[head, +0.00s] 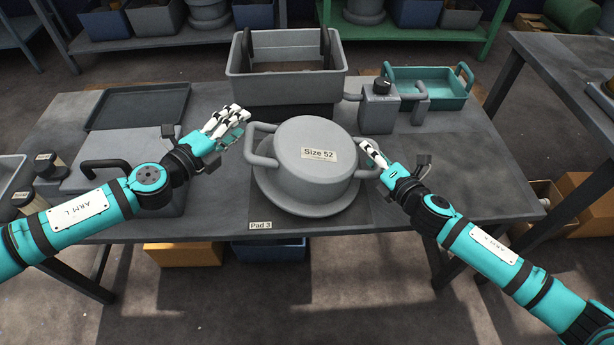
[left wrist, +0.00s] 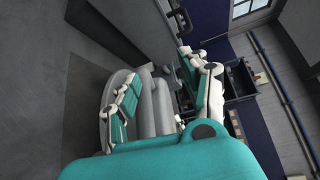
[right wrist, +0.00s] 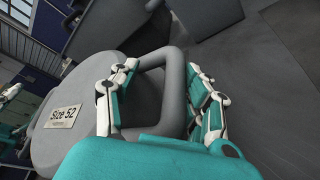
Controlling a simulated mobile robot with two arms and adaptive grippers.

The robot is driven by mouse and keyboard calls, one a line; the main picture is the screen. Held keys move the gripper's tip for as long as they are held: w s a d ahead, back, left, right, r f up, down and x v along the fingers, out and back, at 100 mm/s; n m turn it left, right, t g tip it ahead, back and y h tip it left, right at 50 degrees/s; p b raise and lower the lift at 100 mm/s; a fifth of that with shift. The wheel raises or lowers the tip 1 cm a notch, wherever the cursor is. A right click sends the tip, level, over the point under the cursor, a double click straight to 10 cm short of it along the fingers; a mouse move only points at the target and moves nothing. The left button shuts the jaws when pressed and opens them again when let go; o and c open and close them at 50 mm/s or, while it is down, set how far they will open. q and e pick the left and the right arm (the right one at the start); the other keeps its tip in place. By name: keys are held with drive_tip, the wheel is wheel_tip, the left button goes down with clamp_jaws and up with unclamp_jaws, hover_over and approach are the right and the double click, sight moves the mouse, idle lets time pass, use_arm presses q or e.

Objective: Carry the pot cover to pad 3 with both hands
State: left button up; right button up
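The grey pot cover (head: 300,150), labelled "Size 52", sits upright with its wide round brim over the dark pad 3 (head: 262,225) at the table's front middle. It has a loop handle on each side. My left gripper (head: 225,128) is open, just left of the left handle (head: 262,150) and apart from it; its fingers are spread in the left wrist view (left wrist: 165,95). My right gripper (head: 374,158) is open at the right handle; in the right wrist view the handle (right wrist: 165,90) lies between its spread fingers. Contact there cannot be told.
A grey bin (head: 288,85) stands behind the cover. A grey device with a black knob (head: 379,108) and a teal tray (head: 440,98) stand back right. A dark flat tray (head: 137,106) and a grey lidded box (head: 120,155) lie left. The table's right side is clear.

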drive_tip(key=v, duration=0.7)
drive_tip(key=shift+s, duration=0.1)
idle(0.4)
